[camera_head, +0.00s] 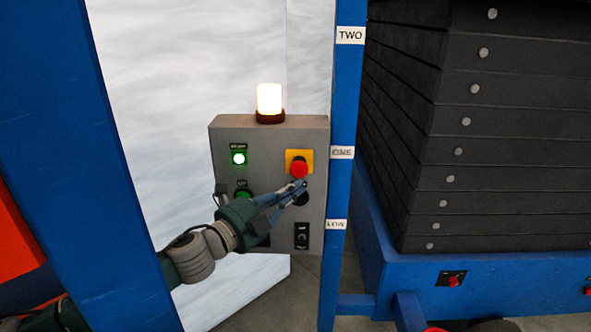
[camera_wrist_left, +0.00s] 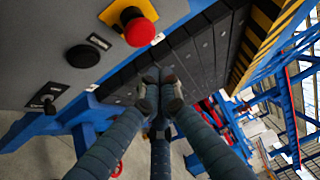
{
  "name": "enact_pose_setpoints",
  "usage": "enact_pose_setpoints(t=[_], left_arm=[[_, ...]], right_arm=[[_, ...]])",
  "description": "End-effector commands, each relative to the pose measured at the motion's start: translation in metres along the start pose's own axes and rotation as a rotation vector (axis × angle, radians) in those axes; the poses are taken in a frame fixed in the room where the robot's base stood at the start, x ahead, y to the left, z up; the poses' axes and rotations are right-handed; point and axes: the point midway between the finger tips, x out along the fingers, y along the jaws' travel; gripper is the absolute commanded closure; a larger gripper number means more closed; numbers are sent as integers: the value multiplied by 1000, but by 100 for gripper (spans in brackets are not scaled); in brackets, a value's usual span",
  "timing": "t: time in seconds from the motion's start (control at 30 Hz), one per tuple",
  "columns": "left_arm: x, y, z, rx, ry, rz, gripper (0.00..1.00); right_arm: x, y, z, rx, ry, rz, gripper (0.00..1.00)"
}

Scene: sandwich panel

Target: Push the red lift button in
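The grey control panel (camera_head: 270,138) stands between blue posts. A red mushroom button (camera_head: 299,169) on a yellow plate is at its upper right; it also shows at the top of the left wrist view (camera_wrist_left: 138,30). My left gripper (camera_head: 298,188) is in front of the panel, its fingertips just below the red button in the head view. In the left wrist view its fingertips (camera_wrist_left: 160,92) are drawn together, with nothing between them, and appear apart from the red button. A round black button (camera_wrist_left: 83,56) sits beside the yellow plate. My right gripper is not in view.
A lit lamp (camera_head: 269,101) tops the panel. A green light (camera_head: 239,158) glows at its upper left, above a green button (camera_head: 243,195) partly hidden by my arm. A blue post (camera_head: 342,180) borders the panel; black stacked slabs (camera_head: 490,130) stand to the right.

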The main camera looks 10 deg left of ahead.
Motion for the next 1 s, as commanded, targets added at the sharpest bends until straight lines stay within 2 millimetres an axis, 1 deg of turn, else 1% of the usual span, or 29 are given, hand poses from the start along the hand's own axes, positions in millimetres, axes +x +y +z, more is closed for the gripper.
enact_pose_setpoints(t=[0.03, 0.07, 0.1, 0.13, 0.3, 0.47, 0.77, 1.0], left_arm=[[12, -5, 0, -1, 0, -2, 100], [17, -5, 0, 0, 1, -1, 100], [20, -3, 8, 1, -3, 1, 100], [23, -3, 12, 1, -3, 1, 100], [35, -1, 24, 0, -1, 1, 100], [39, 0, 28, 0, 1, 0, 100], [39, 1, 28, 0, 1, 0, 100], [44, -1, 34, 0, 0, 0, 100]], right_arm=[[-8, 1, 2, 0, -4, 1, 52], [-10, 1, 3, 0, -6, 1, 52], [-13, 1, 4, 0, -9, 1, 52], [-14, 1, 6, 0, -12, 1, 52], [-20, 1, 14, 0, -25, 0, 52], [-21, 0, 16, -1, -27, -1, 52], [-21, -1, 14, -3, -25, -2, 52], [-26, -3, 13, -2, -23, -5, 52]])
